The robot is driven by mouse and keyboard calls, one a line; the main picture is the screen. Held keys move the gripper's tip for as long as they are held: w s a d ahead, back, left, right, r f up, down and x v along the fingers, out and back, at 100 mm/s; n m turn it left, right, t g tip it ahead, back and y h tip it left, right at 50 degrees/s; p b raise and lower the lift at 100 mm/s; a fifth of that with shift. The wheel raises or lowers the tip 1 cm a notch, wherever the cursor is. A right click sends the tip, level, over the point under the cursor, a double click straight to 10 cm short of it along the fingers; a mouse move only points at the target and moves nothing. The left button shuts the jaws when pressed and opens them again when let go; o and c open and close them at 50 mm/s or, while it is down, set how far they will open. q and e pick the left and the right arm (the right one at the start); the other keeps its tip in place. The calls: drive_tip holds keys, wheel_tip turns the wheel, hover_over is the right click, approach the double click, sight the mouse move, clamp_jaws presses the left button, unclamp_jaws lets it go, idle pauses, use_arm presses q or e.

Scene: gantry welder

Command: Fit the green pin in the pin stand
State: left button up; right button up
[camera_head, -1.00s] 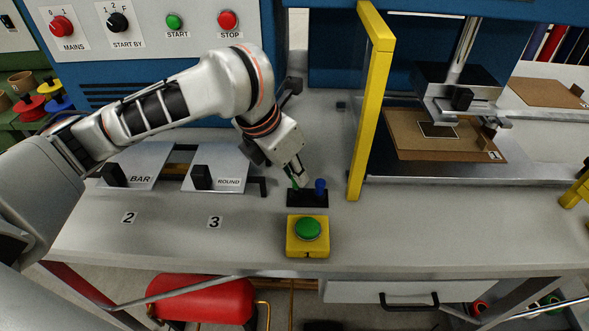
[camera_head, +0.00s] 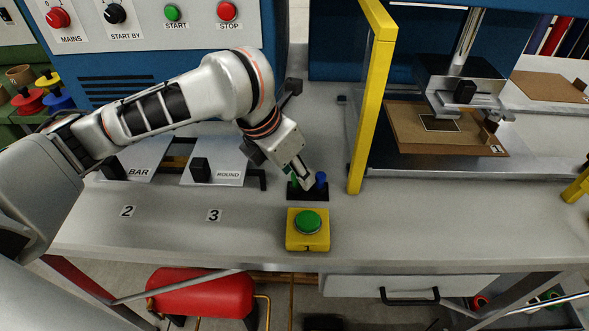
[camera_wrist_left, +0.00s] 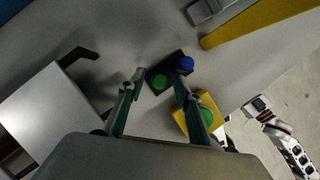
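The green pin (camera_wrist_left: 159,82) stands in the black pin stand (camera_wrist_left: 153,93), beside the blue pin (camera_wrist_left: 185,63). In the head view the green pin (camera_head: 294,181) is partly hidden by my left gripper (camera_head: 303,180), and the blue pin (camera_head: 321,179) is at its right in the stand (camera_head: 309,193). My left gripper (camera_wrist_left: 160,84) is open, with its fingertips on either side of the green pin in the left wrist view. I see a gap between pin and fingers there. My right arm appears at the right of the wrist view, with its gripper (camera_wrist_left: 258,104) too small to read.
A yellow box with a green button (camera_head: 308,222) sits just in front of the stand. A yellow post (camera_head: 372,110) rises to its right. The ROUND plate (camera_head: 212,170) and BAR plate (camera_head: 130,168) lie left. The bench front is mostly clear.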

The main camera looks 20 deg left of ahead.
use_arm(q)
drive_tip(key=shift+r, duration=0.15)
drive_tip(key=v, duration=1.1)
drive_tip(key=shift+s+a+r, duration=0.15)
drive_tip(key=shift+s+r, duration=0.05)
drive_tip(key=shift+r, duration=0.15)
